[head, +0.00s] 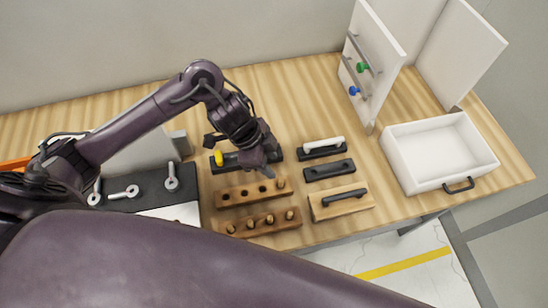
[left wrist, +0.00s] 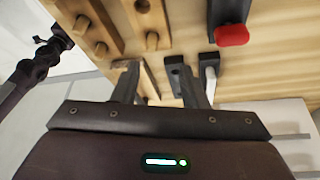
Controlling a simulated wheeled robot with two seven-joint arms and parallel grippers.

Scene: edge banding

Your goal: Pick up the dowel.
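A wooden dowel (head: 281,184) stands upright at the right end of the back wooden block (head: 236,196), whose other holes look empty. The dowel also shows in the left wrist view (left wrist: 152,40). The front block (head: 250,231) holds several dowels. My left gripper (head: 262,163) is above the table, just behind the back block and to the left of its dowel. In the left wrist view, its two fingers (left wrist: 160,86) are apart with nothing held between them, and the dowel is beyond the tips. My right gripper is not visible; a dark arm shows at the left wrist view's edge.
A yellow piece (head: 218,158) and a red piece (left wrist: 231,35) sit on black holders. A white drawer (head: 425,176) stands at right.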

